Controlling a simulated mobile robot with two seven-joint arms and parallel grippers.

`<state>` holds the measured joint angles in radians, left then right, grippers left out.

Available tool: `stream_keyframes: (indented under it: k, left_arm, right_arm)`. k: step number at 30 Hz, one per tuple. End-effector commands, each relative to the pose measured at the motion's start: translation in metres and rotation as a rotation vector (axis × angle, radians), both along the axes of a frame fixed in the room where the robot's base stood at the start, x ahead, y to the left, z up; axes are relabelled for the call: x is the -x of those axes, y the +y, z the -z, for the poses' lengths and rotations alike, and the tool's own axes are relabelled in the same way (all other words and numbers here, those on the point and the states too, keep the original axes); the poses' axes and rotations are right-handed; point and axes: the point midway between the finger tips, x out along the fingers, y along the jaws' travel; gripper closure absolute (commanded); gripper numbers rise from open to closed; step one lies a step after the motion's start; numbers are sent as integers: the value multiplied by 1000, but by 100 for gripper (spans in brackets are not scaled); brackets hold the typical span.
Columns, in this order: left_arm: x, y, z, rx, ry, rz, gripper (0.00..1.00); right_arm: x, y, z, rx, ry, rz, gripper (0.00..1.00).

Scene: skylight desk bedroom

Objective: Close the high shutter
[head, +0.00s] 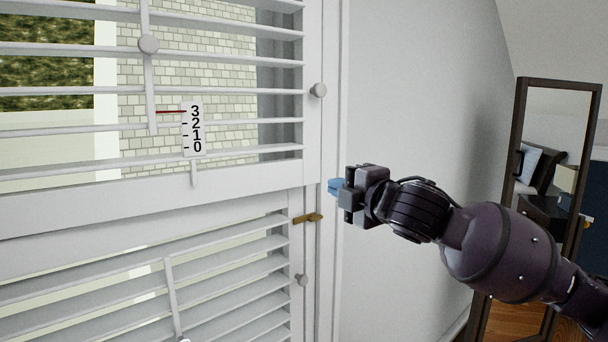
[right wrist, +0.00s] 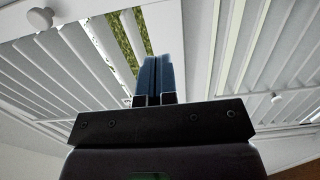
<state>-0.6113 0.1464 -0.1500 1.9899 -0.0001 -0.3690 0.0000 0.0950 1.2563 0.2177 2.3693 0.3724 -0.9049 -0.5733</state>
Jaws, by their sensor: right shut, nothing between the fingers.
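The high shutter (head: 240,176) is the white louvred panel in the upper left of the head view. Its slats are tilted open, and a brick wall and greenery show through them. A round knob (head: 318,90) sits on its right stile. A tilt rod (head: 150,85) with a round knob runs down its slats, beside a number scale (head: 193,128) with a red pointer near 3. My right gripper (head: 334,186) is shut and empty, with blue fingertips by the frame, right of the panel's lower corner. It also shows in the right wrist view (right wrist: 155,75). My left gripper is out of view.
A lower louvred shutter (head: 230,270) with a small knob (head: 302,280) is below. A brass latch (head: 307,218) lies at the joint between the panels. A bare wall (head: 430,110) and a standing mirror (head: 521,130) are at right.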

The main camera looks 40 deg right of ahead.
Motion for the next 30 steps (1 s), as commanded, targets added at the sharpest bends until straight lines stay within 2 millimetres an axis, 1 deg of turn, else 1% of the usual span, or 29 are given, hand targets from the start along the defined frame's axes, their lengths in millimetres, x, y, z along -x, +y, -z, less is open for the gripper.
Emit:
stream_keyframes:
  k: [1,10,21,25,30]
  left_arm:
    - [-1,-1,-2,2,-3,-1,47]
    - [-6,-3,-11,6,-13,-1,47]
    - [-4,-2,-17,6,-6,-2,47]
    - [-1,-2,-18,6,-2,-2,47]
    - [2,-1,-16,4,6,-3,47]
  right_arm:
    - [-6,0,-2,-3,-2,0,100]
    - [-44,-1,-2,-5,-2,1,100]
    - [-96,-1,-2,-5,-1,-1,100]
    - [-109,-2,-1,-6,1,0,100]
    - [-115,-2,0,-3,1,-1,100]
